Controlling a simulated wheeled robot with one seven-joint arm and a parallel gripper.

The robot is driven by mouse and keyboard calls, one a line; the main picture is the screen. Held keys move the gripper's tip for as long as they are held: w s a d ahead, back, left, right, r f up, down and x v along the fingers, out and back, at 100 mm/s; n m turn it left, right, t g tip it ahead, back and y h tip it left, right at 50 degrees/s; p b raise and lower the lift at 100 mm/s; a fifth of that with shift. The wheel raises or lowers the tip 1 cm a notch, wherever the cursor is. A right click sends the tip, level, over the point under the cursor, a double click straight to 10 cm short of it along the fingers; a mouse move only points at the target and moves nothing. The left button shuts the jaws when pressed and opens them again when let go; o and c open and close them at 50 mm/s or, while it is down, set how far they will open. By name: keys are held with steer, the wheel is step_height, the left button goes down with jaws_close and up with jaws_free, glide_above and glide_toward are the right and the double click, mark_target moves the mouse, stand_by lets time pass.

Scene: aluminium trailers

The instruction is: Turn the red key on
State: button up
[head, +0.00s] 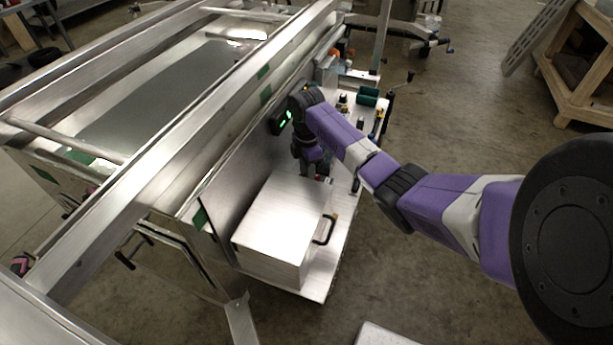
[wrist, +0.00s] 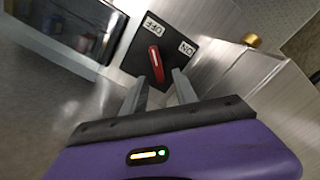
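The red key (wrist: 155,64) sits on a black square plate (wrist: 138,60) in the wrist view. The plate has a white OFF label (wrist: 153,26) and a white ON label (wrist: 187,48). The key's upper end points toward the OFF label. My gripper (wrist: 159,77) is open, with one grey finger on each side of the key's lower end. I cannot tell whether either finger touches it. In the head view my arm reaches down behind a silver metal box (head: 280,222), and I cannot make out the key or fingertips there.
A brass knob (wrist: 251,39) stands right of the plate. A dark glossy panel (wrist: 70,22) is at the upper left. In the head view, a large aluminium trailer (head: 130,185) stands left of the arm. Bare concrete floor (head: 470,110) lies to the right.

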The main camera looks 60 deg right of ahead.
steer(key=shift+f, duration=1.3)
jaws_close()
